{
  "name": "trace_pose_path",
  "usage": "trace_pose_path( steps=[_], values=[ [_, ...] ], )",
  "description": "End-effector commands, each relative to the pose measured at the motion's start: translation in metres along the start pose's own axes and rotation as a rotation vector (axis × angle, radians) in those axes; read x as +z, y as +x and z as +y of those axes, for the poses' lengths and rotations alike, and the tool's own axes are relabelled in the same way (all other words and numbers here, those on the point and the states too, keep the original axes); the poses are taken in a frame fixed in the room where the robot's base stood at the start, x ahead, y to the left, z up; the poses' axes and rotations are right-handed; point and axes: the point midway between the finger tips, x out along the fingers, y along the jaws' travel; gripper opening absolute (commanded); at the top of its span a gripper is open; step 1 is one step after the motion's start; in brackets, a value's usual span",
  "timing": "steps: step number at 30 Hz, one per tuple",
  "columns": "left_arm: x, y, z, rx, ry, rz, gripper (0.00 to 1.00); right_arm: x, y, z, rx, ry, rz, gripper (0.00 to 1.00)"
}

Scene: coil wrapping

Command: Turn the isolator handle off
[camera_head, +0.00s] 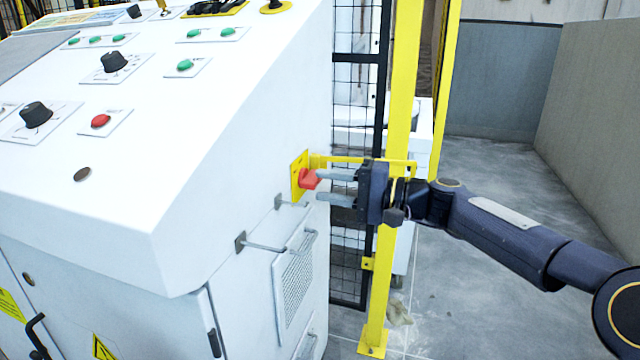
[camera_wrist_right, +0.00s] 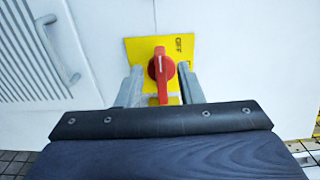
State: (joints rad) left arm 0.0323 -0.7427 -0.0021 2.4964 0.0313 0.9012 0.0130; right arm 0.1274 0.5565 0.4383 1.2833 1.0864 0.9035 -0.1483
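The red isolator handle (camera_head: 309,179) sits on a yellow plate (camera_head: 299,176) on the side of the white cabinet. In the right wrist view the handle (camera_wrist_right: 161,74) stands upright, with its white mark near vertical, on the yellow plate (camera_wrist_right: 186,46). My right gripper (camera_head: 322,186) is open and faces the plate. In the right wrist view, its two grey fingers (camera_wrist_right: 161,88) are on either side of the handle, with gaps between. I cannot tell whether the fingertips reach past the handle's front. My left gripper is not in view.
The white control cabinet (camera_head: 190,160) fills the left, with knobs and buttons on its sloped top. A metal cabinet handle (camera_head: 268,247) and a vent grille (camera_head: 297,270) are below the isolator. A yellow post (camera_head: 400,100) and black mesh fence (camera_head: 357,110) stand behind my right gripper.

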Motion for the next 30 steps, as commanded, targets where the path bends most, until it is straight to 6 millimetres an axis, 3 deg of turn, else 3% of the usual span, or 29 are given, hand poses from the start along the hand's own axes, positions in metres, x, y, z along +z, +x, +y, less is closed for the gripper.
trace_pose_path(
  steps=[3, 9, 22, 26, 30],
  values=[
    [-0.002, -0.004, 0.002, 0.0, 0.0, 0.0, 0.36, -0.001, -0.024, -0.001, 0.002, 0.0, 0.005, 0.34],
    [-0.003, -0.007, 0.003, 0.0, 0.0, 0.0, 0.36, 0.0, -0.049, -0.001, 0.001, 0.0, 0.002, 0.34],
    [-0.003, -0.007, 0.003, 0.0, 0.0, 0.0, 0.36, 0.002, -0.055, 0.001, 0.008, -0.005, -0.001, 0.34],
    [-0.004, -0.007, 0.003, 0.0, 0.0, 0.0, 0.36, 0.026, -0.061, 0.006, 0.102, -0.046, -0.005, 0.34],
    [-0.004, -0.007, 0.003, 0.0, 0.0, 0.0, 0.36, 0.082, -0.091, 0.033, 0.341, -0.143, 0.002, 0.34]
  ],
)
